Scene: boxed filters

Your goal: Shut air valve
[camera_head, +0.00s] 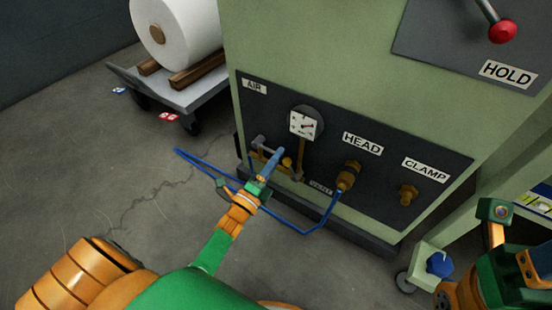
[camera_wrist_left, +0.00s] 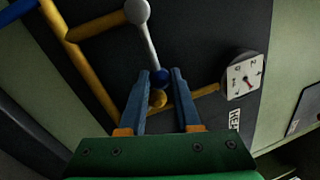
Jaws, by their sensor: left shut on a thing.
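My left gripper (camera_head: 270,165) is at the valve. In the left wrist view, its two blue fingers (camera_wrist_left: 158,85) are on either side of the knob, shut on the lever's end. The fingers hide part of the valve in the head view. A round gauge (camera_head: 303,123) is just above the piping, and it also shows in the left wrist view (camera_wrist_left: 242,77).
A blue hose (camera_head: 307,229) loops over the floor to the brass HEAD fitting (camera_head: 347,176). A brass CLAMP fitting (camera_head: 408,193) is further right. A cart (camera_head: 200,94) with a white roll (camera_head: 178,30) stands behind on the left. A red-knobbed HOLD lever (camera_head: 502,31) is higher up.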

